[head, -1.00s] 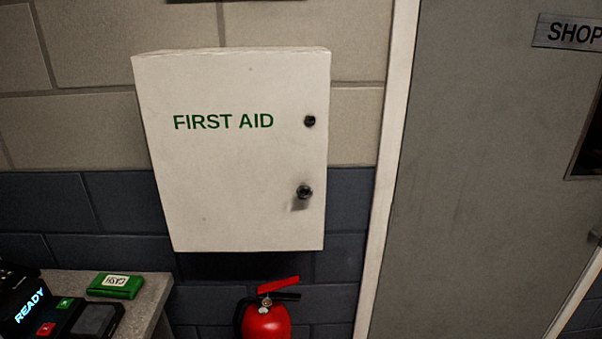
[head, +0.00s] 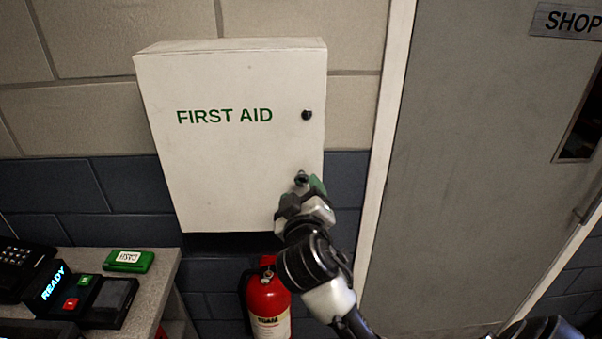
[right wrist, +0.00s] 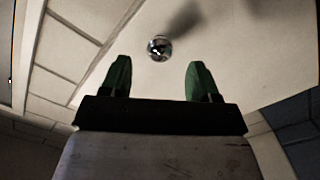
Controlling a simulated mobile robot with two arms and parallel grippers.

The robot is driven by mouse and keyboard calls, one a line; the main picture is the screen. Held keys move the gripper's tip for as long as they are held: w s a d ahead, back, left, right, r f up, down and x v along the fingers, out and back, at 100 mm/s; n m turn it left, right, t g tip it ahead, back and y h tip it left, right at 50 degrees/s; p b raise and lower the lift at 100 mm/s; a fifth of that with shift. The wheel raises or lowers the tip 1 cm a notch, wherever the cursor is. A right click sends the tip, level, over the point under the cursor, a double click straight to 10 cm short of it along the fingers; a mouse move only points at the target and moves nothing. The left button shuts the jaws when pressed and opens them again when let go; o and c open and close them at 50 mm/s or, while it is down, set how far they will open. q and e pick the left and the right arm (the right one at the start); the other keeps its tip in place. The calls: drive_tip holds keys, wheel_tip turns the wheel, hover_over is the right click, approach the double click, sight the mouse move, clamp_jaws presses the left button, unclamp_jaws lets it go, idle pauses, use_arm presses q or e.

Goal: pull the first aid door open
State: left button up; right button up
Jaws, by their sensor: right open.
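The white first aid cabinet (head: 235,190) hangs on the wall, its door (head: 225,150) flat and shut. A round knob (head: 301,178) sticks out at the door's lower right, and a dark lock (head: 306,115) sits above it. My right gripper (head: 308,186) is at the lower right of the door, close to the knob and partly over that corner. In the right wrist view the two green fingers (right wrist: 159,80) are spread apart. The shiny knob (right wrist: 159,47) shows beyond the tips, between their lines, with nothing held. My left gripper is not in view.
A red fire extinguisher (head: 268,300) stands below the cabinet, beside my right arm. A grey door (head: 470,180) with a white frame is on the right.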

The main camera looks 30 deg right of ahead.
sight(301, 182)
drive_tip(key=p+x, duration=0.1)
drive_tip(key=x, duration=0.4)
drive_tip(key=shift+a, duration=0.1)
clamp_jaws()
